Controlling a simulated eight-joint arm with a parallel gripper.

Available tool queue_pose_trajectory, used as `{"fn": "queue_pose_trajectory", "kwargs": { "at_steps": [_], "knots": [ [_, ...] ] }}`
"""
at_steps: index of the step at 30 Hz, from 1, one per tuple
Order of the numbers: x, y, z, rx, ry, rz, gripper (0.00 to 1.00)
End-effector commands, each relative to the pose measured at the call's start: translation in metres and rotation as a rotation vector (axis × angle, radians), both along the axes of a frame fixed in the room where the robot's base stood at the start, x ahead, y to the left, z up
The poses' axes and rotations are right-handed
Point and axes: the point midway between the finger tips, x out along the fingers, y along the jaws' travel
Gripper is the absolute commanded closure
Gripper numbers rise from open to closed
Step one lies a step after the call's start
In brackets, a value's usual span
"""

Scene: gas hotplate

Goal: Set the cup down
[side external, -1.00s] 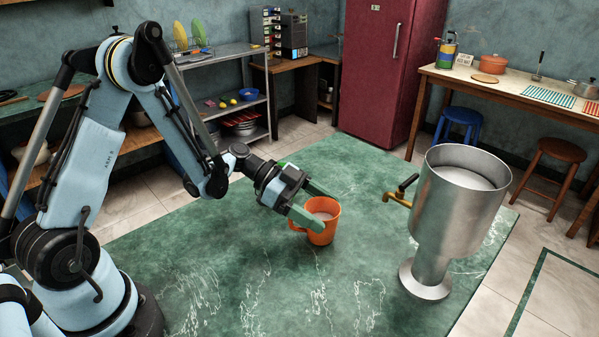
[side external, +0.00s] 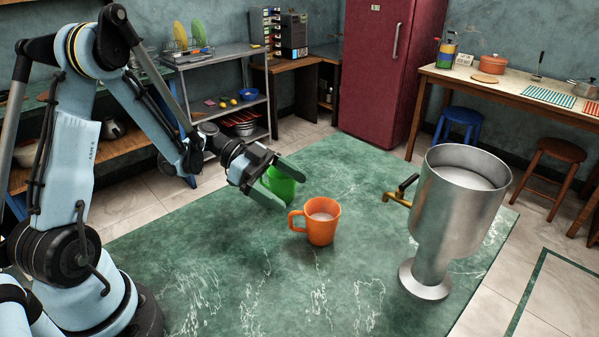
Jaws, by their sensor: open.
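An orange cup (side external: 322,228) stands upright on the green marbled table (side external: 220,270). It holds a pale content, and its handle points left toward my gripper. My gripper (side external: 288,188) is open and empty, up and to the left of the orange cup and apart from it. A bright green cup (side external: 279,185) stands behind my gripper's fingers, which partly hide it. I cannot tell whether the fingers touch the green cup.
The front and left of the tabletop are clear. A red fridge (side external: 392,70) stands behind.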

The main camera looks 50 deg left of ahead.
Motion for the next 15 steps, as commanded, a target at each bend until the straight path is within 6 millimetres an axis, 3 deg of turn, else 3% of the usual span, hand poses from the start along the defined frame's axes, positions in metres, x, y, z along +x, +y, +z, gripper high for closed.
{"fn": "queue_pose_trajectory", "kwargs": {
  "at_steps": [3,8,15],
  "knots": [
    [-0.007,0.017,0.008,0.0,-0.001,0.004,0.0],
    [-0.012,0.029,0.013,0.001,0.001,0.001,0.0],
    [-0.013,0.016,0.021,0.059,0.162,0.074,0.0]
  ]
}}
